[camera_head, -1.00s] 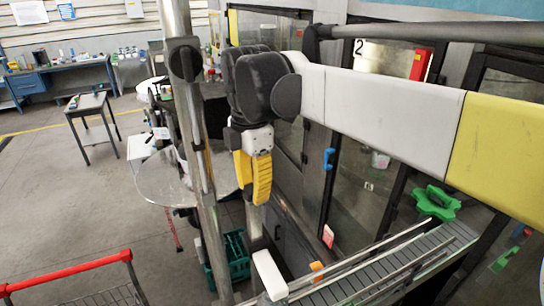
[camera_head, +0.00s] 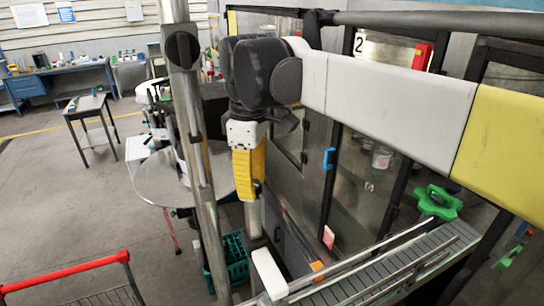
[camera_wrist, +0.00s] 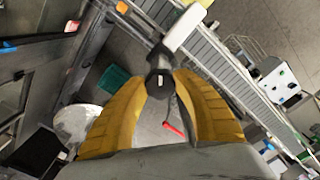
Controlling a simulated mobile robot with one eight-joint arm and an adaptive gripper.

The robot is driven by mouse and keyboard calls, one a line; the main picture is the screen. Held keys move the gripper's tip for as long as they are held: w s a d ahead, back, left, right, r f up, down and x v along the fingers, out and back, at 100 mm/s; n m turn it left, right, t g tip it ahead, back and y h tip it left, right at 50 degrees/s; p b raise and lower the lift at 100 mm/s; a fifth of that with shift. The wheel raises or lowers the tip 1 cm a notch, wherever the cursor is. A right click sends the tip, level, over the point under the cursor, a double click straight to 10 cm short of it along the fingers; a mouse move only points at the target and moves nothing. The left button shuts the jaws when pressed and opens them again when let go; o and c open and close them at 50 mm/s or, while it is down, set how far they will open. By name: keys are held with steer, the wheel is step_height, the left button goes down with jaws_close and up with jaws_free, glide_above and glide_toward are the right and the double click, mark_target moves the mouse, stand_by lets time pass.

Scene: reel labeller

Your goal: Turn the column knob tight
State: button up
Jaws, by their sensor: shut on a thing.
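A dark round knob (camera_wrist: 160,84) with a small pale mark shows between my fingertips in the wrist view. My gripper (camera_wrist: 160,90) has yellow fingers, one on each side of the knob, shut on it. In the head view my gripper (camera_head: 251,196) points straight down above a slim upright column (camera_head: 254,220). There the fingers hide the knob, so I cannot see its height or tightness.
A white block (camera_head: 269,273) stands beside the conveyor (camera_head: 385,275), close to the gripper. A metal pole (camera_head: 200,170) with a dark knob rises in front. A round metal table (camera_head: 160,182), green crate (camera_head: 238,262) and glazed machine doors (camera_head: 365,165) surround the spot.

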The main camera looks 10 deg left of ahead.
steer(key=m, duration=0.4)
steer(key=shift+m+b, duration=0.3)
steer(key=m, duration=0.4)
steer(key=shift+m, duration=0.3)
steer(key=m+b, duration=0.1)
steer(key=m, duration=0.3)
steer(key=shift+s+a+m, duration=0.1)
steer(key=shift+m, duration=2.4)
steer(key=o, duration=1.2)
